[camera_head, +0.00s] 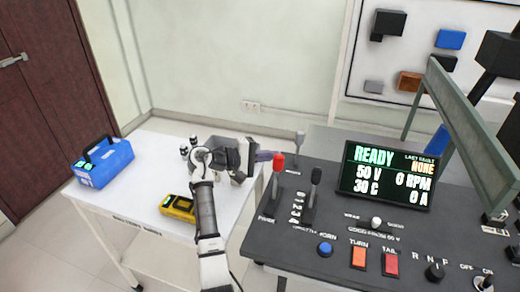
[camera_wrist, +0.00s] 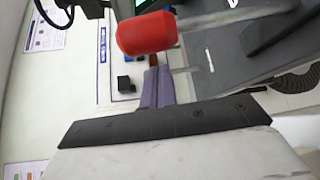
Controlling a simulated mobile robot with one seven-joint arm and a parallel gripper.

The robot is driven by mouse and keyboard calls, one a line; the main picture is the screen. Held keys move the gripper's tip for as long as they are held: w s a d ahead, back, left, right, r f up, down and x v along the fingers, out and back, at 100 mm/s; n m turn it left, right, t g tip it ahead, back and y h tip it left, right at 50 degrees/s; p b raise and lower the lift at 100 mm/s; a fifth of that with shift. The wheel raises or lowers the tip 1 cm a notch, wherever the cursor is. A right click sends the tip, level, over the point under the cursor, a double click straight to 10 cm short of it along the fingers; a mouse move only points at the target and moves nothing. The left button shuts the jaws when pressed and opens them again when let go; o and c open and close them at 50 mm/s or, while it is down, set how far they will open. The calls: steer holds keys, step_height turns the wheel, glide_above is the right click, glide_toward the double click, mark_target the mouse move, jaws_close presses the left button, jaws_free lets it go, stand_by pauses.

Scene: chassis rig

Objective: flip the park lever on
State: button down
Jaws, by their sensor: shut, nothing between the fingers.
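The lever with a red knob (camera_head: 278,162) stands at the left end of the dark console, above a small white label that looks like PARK. It stands roughly upright. My gripper (camera_head: 267,156) is just left of the red knob at about its height, with its fingers shut and empty. In the wrist view the red knob (camera_wrist: 146,33) is large, just beyond the shut fingertips (camera_wrist: 154,68). I cannot tell whether fingers and knob touch.
The console (camera_head: 300,235) carries a READY screen (camera_head: 388,177) and several buttons. A white table (camera_head: 140,205) at left holds a blue case (camera_head: 103,160) and a yellow meter (camera_head: 178,207).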

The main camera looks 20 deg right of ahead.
mark_target(275, 166)
steer(key=shift+s+a+r+p, duration=0.15)
steer(key=shift+s+r+p, duration=0.05)
steer(key=shift+s, duration=0.35)
steer(key=shift+s+a+r+p, duration=0.1)
steer(key=shift+s+r+p, duration=0.05)
steer(key=shift+s, duration=0.35)
steer(key=shift+a, duration=0.1)
steer(key=s+a+m+h+b, duration=0.1)
steer(key=s+b, duration=0.1)
steer(key=s+a+m+h+b, duration=0.1)
steer(key=m+b, duration=0.1)
steer(key=b, duration=0.1)
steer(key=shift+s+a+r+h, duration=0.1)
steer(key=shift+s+a+h, duration=0.1)
steer(key=shift+s+h, duration=0.15)
steer(key=s+m+b, duration=0.1)
steer(key=b, duration=0.1)
steer(key=s+a+m+h+b, duration=0.1)
steer(key=b, duration=0.1)
steer(key=shift+s+a+r+m+h, duration=0.15)
steer(key=shift+s+a+m+h, duration=0.1)
steer(key=shift+a+m, duration=0.05)
steer(key=a+f+b, duration=0.2)
steer(key=a+b, duration=0.1)
steer(key=a, duration=1)
steer(key=shift+s+a+f, duration=0.15)
steer(key=shift+a+f, duration=0.15)
steer(key=shift+a, duration=0.05)
